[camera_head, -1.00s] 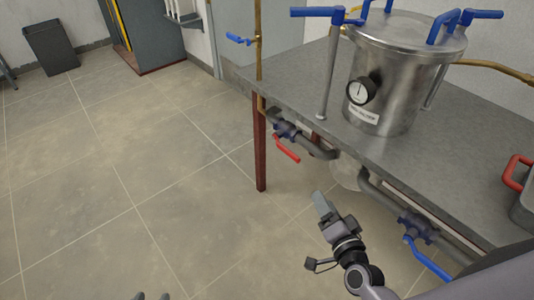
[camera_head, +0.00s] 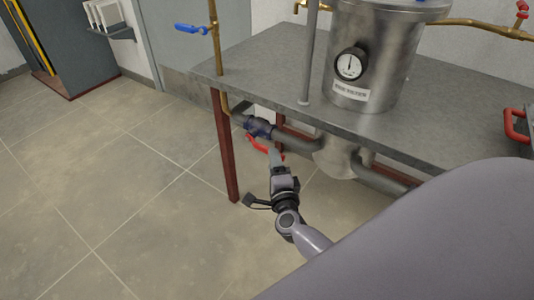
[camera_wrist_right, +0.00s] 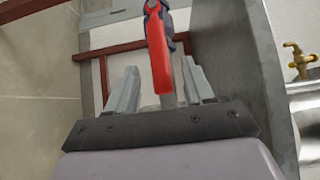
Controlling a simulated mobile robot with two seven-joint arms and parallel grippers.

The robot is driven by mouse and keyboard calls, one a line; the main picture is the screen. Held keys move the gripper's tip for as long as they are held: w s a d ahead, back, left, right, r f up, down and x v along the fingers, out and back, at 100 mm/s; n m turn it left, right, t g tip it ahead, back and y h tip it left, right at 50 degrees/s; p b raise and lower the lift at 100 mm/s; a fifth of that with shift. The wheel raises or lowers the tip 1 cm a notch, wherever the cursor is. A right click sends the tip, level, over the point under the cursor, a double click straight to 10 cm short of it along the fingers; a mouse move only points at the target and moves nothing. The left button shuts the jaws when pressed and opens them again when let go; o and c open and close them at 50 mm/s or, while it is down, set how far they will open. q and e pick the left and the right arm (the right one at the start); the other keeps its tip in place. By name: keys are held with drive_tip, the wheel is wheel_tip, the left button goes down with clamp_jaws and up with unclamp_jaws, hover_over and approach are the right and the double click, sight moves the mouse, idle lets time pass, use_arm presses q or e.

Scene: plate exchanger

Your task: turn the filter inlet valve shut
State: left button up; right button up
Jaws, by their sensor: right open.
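The valve with a red lever (camera_head: 262,146) and a dark blue body (camera_head: 259,128) sits on the grey pipe under the table's left end. The pipe runs right toward the underside of the steel filter vessel (camera_head: 372,60). My right gripper (camera_head: 275,154) is at the lever from below and in front. In the right wrist view the red lever (camera_wrist_right: 158,55) stands between the two open fingers, with a gap visible on either side. Contact cannot be told. My left gripper is not in view.
The grey table top (camera_head: 240,78) overhangs the valve closely. A dark red table leg (camera_head: 225,150) stands left of my right gripper. A brass pipe with a blue lever (camera_head: 191,28) rises at the table's left corner. The tiled floor on the left is clear.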

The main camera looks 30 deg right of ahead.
sight(264, 148)
drive_tip(key=shift+b+x, duration=0.55)
drive_tip(key=shift+x, duration=1.9)
clamp_jaws()
